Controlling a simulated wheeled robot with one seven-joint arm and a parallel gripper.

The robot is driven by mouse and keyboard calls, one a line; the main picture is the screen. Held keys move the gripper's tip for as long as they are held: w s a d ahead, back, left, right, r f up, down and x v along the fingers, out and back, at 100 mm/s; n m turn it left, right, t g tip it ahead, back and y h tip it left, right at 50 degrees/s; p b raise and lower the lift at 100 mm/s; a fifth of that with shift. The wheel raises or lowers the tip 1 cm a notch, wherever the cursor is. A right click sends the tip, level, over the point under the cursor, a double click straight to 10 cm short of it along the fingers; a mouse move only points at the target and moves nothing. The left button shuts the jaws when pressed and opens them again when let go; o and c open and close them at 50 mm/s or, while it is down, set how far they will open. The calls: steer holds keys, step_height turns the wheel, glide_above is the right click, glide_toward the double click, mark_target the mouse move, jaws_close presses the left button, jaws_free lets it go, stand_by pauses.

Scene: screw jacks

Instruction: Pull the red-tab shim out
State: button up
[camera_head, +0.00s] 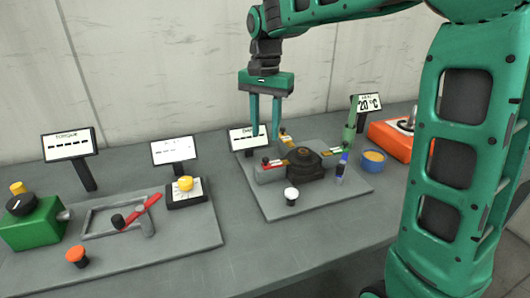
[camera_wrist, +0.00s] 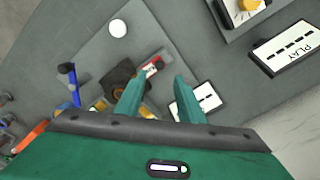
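The red-tab shim (camera_head: 268,162) sticks out from the left side of a dark round-topped block (camera_head: 304,163) on a grey plate. In the wrist view its red tab (camera_wrist: 154,63) shows just beyond my fingertips. My gripper (camera_head: 265,137) is open and empty, its two green fingers pointing down above and behind the red tab, apart from it. In the wrist view my gripper (camera_wrist: 156,80) has a clear gap between its fingers. The shim's inner end is hidden in the block.
Another shim with a pale tab (camera_head: 284,137) sticks out at the block's back. A small display (camera_head: 246,138) stands behind my fingers.

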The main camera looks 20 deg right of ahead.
mark_target(266, 158)
step_height(266, 158, down, 8)
steer(key=shift+f, duration=0.1)
stand_by(0.4)
jaws_close()
